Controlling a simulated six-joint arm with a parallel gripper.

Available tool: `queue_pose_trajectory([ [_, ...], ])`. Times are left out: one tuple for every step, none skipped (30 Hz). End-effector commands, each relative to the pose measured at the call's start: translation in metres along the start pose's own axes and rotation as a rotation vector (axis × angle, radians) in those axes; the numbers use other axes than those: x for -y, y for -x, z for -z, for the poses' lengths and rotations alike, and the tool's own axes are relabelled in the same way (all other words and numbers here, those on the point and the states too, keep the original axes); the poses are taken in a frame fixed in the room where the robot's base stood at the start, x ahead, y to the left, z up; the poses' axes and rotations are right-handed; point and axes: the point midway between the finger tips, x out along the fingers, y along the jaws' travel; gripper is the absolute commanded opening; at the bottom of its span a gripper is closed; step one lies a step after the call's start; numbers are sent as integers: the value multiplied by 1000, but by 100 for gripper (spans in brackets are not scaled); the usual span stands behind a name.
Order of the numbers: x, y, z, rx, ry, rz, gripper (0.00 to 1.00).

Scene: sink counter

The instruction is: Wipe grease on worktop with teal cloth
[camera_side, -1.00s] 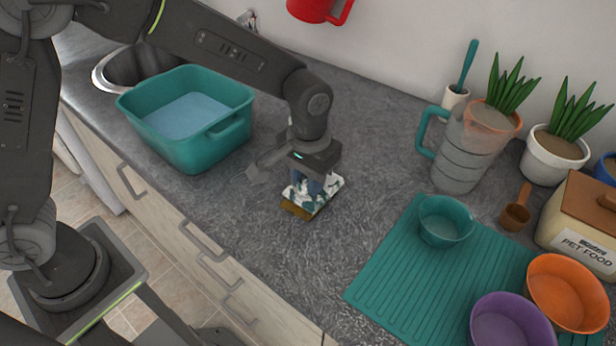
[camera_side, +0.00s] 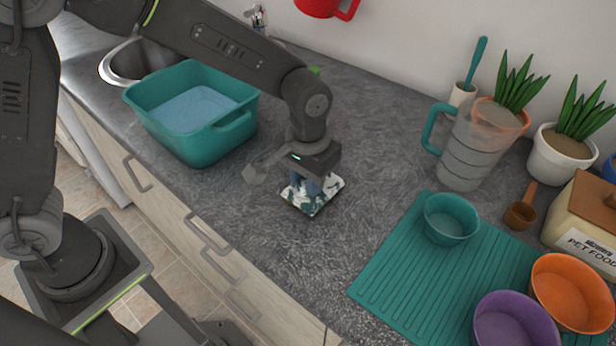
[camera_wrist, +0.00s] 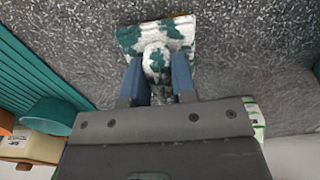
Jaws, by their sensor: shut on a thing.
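The teal-and-white patterned cloth (camera_side: 325,198) lies on the grey worktop (camera_side: 270,235) near its front edge. My gripper (camera_side: 311,187) points down and is shut on the bunched middle of the cloth. In the wrist view, the blue fingers of my gripper (camera_wrist: 158,78) pinch a raised fold, and the cloth (camera_wrist: 130,38) spreads flat beyond them. A thin yellow-brown edge shows along the cloth's far side in the wrist view. No grease patch shows clearly on the open worktop; anything under the cloth is hidden.
A teal basin (camera_side: 170,135) stands left of my gripper by the sink (camera_side: 125,65). To the right are a teal ribbed mat (camera_side: 400,275) with bowls, a clear jug (camera_side: 468,155), potted plants and a pet food box (camera_side: 585,225). Worktop between them is clear.

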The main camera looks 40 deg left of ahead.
Motion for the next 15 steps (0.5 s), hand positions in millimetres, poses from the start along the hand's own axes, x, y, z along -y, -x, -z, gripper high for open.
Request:
queue_pose_trajectory([
  [0, 0, 0, 0, 0, 0, 0],
  [0, -1, 0, 0, 0, 0, 0],
  [0, -1, 0, 0, 0, 0, 0],
  [0, -1, 0, 0, 0, 0, 0],
  [0, -2, 0, 0, 0, 0, 0],
  [0, -2, 0, 0, 0, 0, 0],
  [0, -2, 0, 0, 0, 0, 0],
  [0, -2, 0, 0, 0, 0, 0],
  [0, -3, 0, 0, 0, 0, 0],
  [0, -3, 0, 0, 0, 0, 0],
  [0, -3, 0, 0, 0, 0, 0],
  [0, -4, 0, 0, 0, 0, 0],
  [0, -4, 0, 1, 0, 0, 0],
  [0, -4, 0, 0, 0, 0, 0],
  [0, -5, 0, 0, 0, 0, 0],
])
